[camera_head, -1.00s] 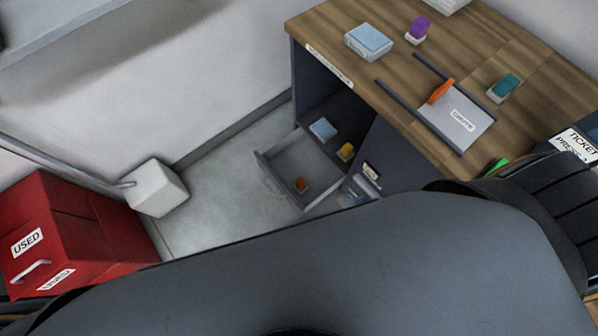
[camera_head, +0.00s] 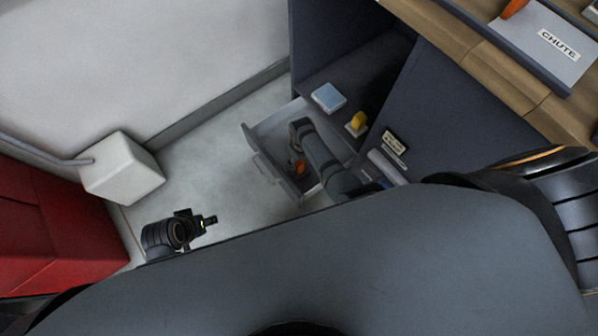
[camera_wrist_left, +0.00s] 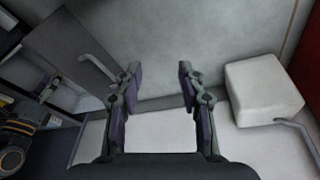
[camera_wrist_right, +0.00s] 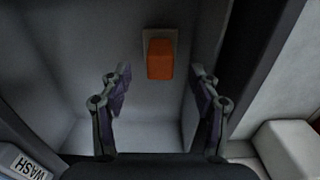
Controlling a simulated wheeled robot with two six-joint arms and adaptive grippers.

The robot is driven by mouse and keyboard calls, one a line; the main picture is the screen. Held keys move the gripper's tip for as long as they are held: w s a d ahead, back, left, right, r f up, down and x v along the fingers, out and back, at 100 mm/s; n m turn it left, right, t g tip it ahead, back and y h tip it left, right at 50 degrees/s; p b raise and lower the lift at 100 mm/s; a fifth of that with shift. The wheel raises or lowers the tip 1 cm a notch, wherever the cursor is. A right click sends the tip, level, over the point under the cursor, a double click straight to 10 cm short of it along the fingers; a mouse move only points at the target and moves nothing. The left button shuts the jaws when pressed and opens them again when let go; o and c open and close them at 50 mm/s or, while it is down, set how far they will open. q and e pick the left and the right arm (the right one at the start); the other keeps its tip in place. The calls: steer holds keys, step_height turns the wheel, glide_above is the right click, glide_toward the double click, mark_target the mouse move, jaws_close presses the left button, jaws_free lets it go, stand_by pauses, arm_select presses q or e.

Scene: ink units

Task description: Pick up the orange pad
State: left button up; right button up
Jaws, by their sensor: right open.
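The orange pad (camera_head: 299,168) lies in the open drawer (camera_head: 262,170). In the right wrist view the orange pad (camera_wrist_right: 160,60) is an orange block on a pale base. My right gripper (camera_wrist_right: 160,76) is open above the drawer, with the orange pad beyond and between its fingertips; nothing is held. In the head view my right arm partly covers the drawer. My left gripper (camera_head: 208,221) is over the floor left of the drawer; the left wrist view shows its fingers (camera_wrist_left: 157,75) apart and empty.
A blue-topped block (camera_head: 328,96) and a yellow piece (camera_head: 356,122) sit on the shelf behind the drawer. A white cube (camera_head: 122,168) and red cabinet (camera_head: 45,240) stand left. Another orange piece (camera_head: 513,8) is by the CHUTE plate (camera_head: 560,45) on the desk.

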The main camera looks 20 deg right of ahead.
mark_target(299, 163)
steer(key=shift+w+a+r, duration=0.15)
steer(key=shift+w+a, duration=0.15)
steer(key=shift+w, duration=0.25)
step_height(299, 163, down, 3)
steer(key=b, duration=0.3)
steer(key=shift+s+r, duration=0.1)
steer(key=shift+f+b, duration=0.4)
steer(key=shift+b, duration=0.05)
steer(key=shift+f+b, duration=0.45)
steer(key=shift+b, duration=0.1)
steer(key=shift+f+b, duration=0.45)
steer(key=shift+b, duration=0.1)
arm_select(q)
steer(key=w+r+t, duration=1.3)
steer(key=w+r, duration=0.4)
steer(key=shift+r+t, duration=0.3)
